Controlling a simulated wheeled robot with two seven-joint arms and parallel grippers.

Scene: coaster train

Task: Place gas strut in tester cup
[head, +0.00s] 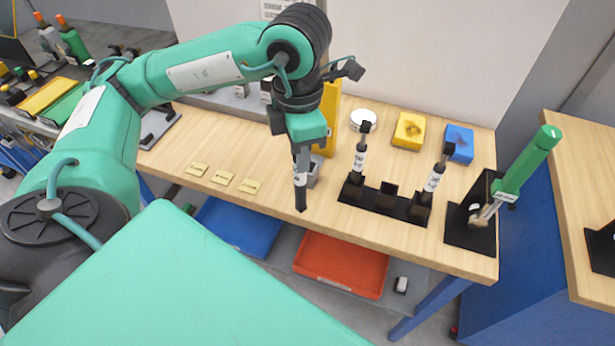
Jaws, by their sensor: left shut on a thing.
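My left gripper (301,150) points down over the wooden bench and is shut on a gas strut (299,172). The strut is black and white and hangs nearly upright, its black lower end above the bench's front part. A black rack (371,199) stands to its right. Two similar struts stand in the rack, a left one (359,158) and a right one (433,180); the middle socket looks empty. Farther right is a device with a black base (463,232) and a tilted green cylinder (527,163), apparently the tester. Its cup is not clearly visible. My right gripper is not in view.
A yellow block (409,131), a blue block (459,143) and a white round dish (363,118) lie behind the rack. Several yellow labels (222,178) lie left of the strut. Blue (238,228) and red (340,264) trays sit below the bench.

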